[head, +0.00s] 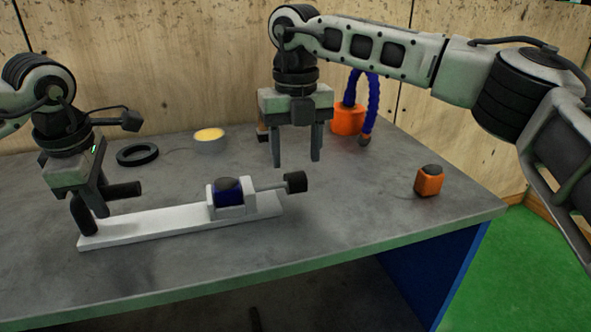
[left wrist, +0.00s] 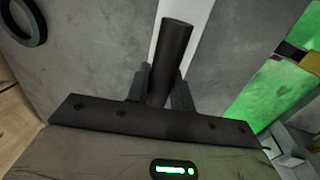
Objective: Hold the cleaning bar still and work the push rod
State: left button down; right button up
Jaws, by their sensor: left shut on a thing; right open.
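The cleaning bar is a long white base (head: 150,228) lying on the grey table, with a dark handle (head: 123,190) at its left end. My left gripper (head: 92,204) is shut on that handle. In the left wrist view the dark handle (left wrist: 174,55) stands between the fingers. A white holder with a dark blue block (head: 228,196) sits at the bar's right end. The push rod (head: 270,188) sticks out to the right from it and ends in a black knob (head: 296,182). My right gripper (head: 296,163) is open and empty, pointing down just above the knob.
A black ring (head: 137,155) and a bowl with yellow contents (head: 209,140) stand behind the bar. An orange pot with a blue hose (head: 348,118) is at the back. An orange block with a dark top (head: 429,181) is at the right. The table front is clear.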

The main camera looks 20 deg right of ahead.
aim_at(296, 174)
jog(key=shift+f, duration=2.2)
grip_shut()
jog(key=shift+a+r, duration=0.1)
jog(key=shift+a, duration=2.25)
grip_release()
jog(key=shift+a, duration=0.1)
